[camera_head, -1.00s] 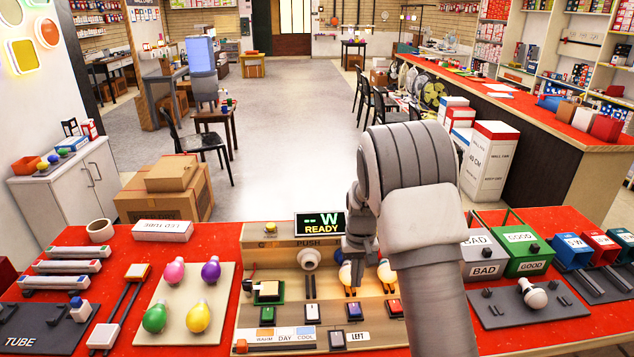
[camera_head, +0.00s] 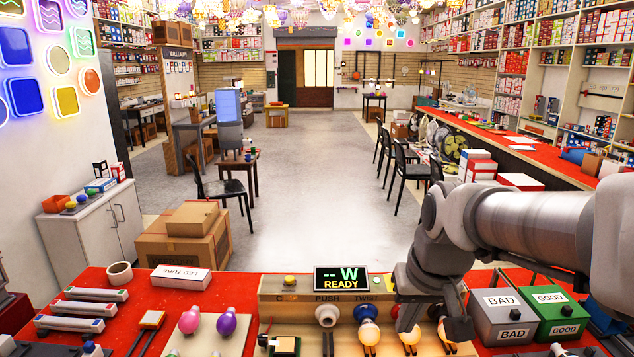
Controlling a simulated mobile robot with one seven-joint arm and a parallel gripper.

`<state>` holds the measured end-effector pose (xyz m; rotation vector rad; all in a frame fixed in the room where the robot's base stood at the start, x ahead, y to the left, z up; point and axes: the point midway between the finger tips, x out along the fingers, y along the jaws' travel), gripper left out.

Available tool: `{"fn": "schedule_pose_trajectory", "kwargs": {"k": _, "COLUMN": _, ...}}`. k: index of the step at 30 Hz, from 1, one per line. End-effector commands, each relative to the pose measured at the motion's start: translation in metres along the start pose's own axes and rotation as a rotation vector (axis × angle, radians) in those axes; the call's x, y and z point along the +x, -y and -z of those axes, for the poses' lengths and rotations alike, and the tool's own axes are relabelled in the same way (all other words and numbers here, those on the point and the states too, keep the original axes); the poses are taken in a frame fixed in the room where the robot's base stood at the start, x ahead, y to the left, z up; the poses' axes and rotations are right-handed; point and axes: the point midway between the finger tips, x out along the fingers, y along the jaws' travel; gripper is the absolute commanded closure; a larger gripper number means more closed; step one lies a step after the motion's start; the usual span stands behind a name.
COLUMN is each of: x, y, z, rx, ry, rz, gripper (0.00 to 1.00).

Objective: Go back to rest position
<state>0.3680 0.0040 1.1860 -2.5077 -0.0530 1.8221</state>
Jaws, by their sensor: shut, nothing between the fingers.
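My grey arm reaches in from the right edge and bends down over the red counter (camera_head: 235,283). My gripper (camera_head: 406,314) hangs at the lower end of the arm, in front of the wooden bulb test panel (camera_head: 283,283). It is shut and holds nothing that I can see. The arm hides part of the panel's right side. The display (camera_head: 340,279) on the panel reads "-- W READY".
Grey BAD (camera_head: 505,322) and green GOOD (camera_head: 556,316) bins stand right of the gripper. Pink (camera_head: 190,321) and purple (camera_head: 226,323) bulbs, an LED TUBE box (camera_head: 181,277) and several tubes lie left. Chandeliers hang from the far ceiling.

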Motion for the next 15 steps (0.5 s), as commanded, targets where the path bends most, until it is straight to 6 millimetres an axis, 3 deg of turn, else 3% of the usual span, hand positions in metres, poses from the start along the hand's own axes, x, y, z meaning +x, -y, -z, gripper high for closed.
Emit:
{"fn": "schedule_pose_trajectory", "kwargs": {"k": 6, "x": -0.035, "y": 0.000, "z": -0.049, "rx": -0.008, "ry": -0.083, "rz": -0.015, "gripper": 1.00}}
{"fn": "schedule_pose_trajectory", "kwargs": {"k": 15, "x": -0.052, "y": -0.002, "z": -0.101, "rx": -0.017, "ry": -0.163, "rz": -0.044, "gripper": 1.00}}
